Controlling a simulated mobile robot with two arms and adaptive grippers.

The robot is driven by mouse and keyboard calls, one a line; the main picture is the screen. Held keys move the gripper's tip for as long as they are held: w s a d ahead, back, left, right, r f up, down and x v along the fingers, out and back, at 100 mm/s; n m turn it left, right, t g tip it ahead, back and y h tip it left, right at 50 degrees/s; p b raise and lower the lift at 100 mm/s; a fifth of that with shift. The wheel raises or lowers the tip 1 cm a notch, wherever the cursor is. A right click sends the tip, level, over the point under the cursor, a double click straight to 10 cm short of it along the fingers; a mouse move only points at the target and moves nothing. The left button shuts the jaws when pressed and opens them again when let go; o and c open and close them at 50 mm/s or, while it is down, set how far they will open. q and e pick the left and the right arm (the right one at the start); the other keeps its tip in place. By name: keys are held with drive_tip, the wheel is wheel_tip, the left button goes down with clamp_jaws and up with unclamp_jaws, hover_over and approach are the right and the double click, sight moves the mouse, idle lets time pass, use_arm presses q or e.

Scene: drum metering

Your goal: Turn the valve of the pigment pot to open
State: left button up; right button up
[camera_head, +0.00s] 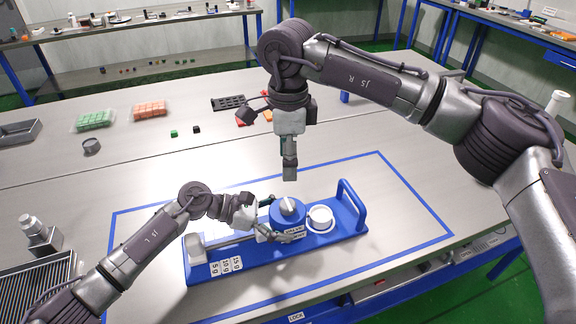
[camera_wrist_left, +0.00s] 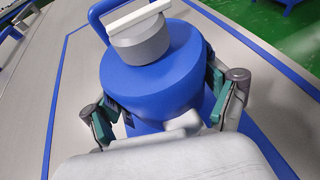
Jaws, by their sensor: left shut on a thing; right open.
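The blue pigment pot (camera_head: 276,217) stands on a blue stand (camera_head: 215,262). Its grey valve knob (camera_head: 288,206) sits on top. In the left wrist view the pot (camera_wrist_left: 155,75) fills the middle, and the knob (camera_wrist_left: 140,42) carries a white bar handle (camera_wrist_left: 139,20). My left gripper (camera_head: 268,230) is shut on the pot's body, with a teal-padded finger on each side of it in the left wrist view (camera_wrist_left: 163,104). My right gripper (camera_head: 290,168) is open and points down above and behind the pot, apart from the knob. Its fingers appear nearly edge-on.
A white cup (camera_head: 320,217) sits right of the pot, beside the stand's raised blue handle (camera_head: 350,203). Cards marked 5 g, 10 g and 15 g (camera_head: 226,266) lie at the stand's left front. Green blocks (camera_head: 95,120) and orange blocks (camera_head: 149,110) lie farther back. Bare table surrounds the stand.

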use_arm(q)
drive_tip(key=o, duration=1.6)
drive_tip(key=shift+a, duration=0.1)
